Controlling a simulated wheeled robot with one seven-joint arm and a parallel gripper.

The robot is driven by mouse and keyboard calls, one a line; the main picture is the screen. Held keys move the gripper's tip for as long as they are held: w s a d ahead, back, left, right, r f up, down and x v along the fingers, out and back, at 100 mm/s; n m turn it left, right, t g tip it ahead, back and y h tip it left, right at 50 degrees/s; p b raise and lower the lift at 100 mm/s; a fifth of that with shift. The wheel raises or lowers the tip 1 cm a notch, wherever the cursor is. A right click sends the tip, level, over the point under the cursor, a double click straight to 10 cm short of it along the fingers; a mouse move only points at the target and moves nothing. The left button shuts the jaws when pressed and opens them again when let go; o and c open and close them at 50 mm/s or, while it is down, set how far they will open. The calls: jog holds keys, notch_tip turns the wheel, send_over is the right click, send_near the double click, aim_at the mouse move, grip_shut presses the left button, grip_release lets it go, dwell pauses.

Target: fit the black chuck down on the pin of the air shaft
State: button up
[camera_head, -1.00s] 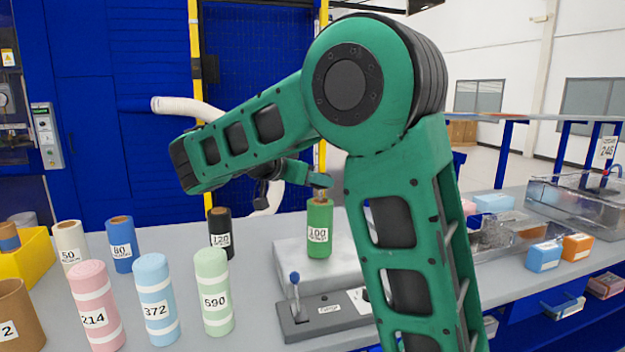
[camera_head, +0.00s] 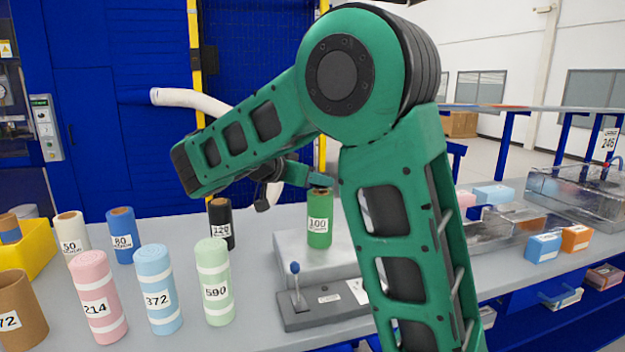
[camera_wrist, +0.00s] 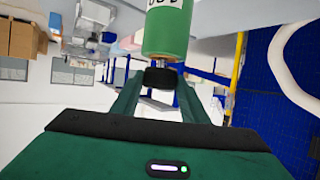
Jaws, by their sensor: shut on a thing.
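A green foam roll (camera_head: 320,222) marked 100 stands upright on a grey block. In the wrist view, which looks upside down, the roll (camera_wrist: 168,32) hangs from the top edge. A short bright metal bit of the air shaft's pin (camera_wrist: 161,64) shows at the roll's end. My gripper (camera_head: 320,182) is just above the roll. It is shut on the black chuck (camera_wrist: 160,78), which shows between the fingers, close to the pin and roughly in line with it. I cannot tell whether the chuck touches the pin.
The grey metal block (camera_head: 290,250) bears the roll, with a blue-knobbed lever (camera_head: 296,280) in front. Several foam rolls, among them a pale green one (camera_head: 215,285) and a black one (camera_head: 221,225), stand on the left. Clear bins (camera_head: 560,190) and small boxes are at the right.

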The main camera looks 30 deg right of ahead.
jog(key=shift+f, duration=0.8)
jog(key=o, duration=1.1)
jog(key=shift+o, duration=0.2)
jog(key=s+a+r, duration=0.2)
jog(key=a+r, duration=0.3)
jog(key=a, duration=0.1)
jog(key=shift+r, duration=0.35)
dwell(0.6)
jog(key=shift+a, duration=0.1)
dwell(0.4)
